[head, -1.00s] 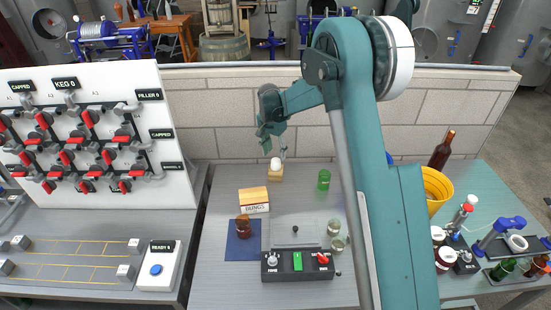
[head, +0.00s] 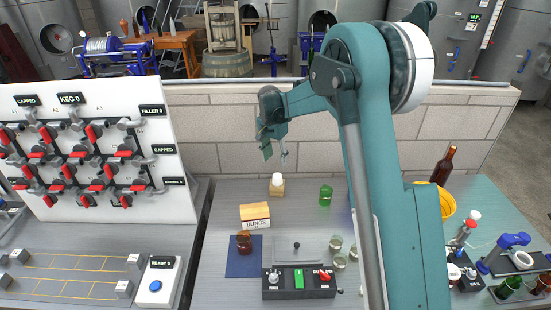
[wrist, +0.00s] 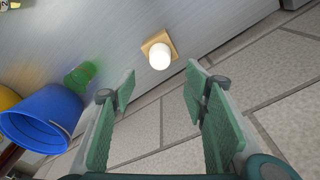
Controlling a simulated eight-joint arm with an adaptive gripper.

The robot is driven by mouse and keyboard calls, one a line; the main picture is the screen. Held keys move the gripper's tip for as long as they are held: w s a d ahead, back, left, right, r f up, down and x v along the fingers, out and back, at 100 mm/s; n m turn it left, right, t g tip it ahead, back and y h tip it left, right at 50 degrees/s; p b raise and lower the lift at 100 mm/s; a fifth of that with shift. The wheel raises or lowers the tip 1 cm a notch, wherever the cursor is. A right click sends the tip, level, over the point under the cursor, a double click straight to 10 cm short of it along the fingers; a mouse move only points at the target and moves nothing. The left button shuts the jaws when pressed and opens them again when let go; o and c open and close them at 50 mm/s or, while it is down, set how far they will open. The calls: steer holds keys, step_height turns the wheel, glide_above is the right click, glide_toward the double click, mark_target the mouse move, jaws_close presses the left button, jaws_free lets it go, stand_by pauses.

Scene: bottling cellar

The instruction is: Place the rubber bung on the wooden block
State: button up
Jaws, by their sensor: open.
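The white rubber bung (head: 277,179) sits upright on the small wooden block (head: 277,191) near the back of the grey bench. In the wrist view the bung (wrist: 159,57) stands on the square block (wrist: 152,41), with bare wood around it. My gripper (head: 275,157) is above the bung with a visible gap below its fingertips. In the wrist view its two green-padded fingers (wrist: 160,84) are wide apart, with nothing between them. The contact face under the bung is hidden.
A bungs box (head: 255,224) and a brown jar (head: 244,243) on a blue mat (head: 243,265) stand in front. A green glass (head: 325,195) is to the right. A blue bucket (wrist: 30,128) shows in the wrist view. A block wall (head: 225,158) rises behind.

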stand_by(0.4)
steer(key=s+d+r+n+t, duration=0.1)
steer(key=s+d+r+n, duration=0.1)
steer(key=s+d+r, duration=0.65)
steer(key=s+d+r+n+t, duration=0.2)
steer(key=s+d+r, duration=0.2)
steer(key=s+r, duration=0.95)
steer(key=s+d+f+n+t, duration=0.1)
steer(key=s+d+f, duration=0.1)
steer(key=s, duration=0.8)
steer(key=s+d+f+n+t, duration=0.1)
steer(key=s+d, duration=0.2)
steer(key=s, duration=0.7)
steer(key=s+d+f+n+t, duration=0.1)
steer(key=s+d+f, duration=0.1)
steer(key=s, duration=0.9)
steer(key=shift+d+f+n+y, duration=0.2)
steer(key=shift+f+n+y, duration=0.1)
steer(key=shift+y, duration=0.1)
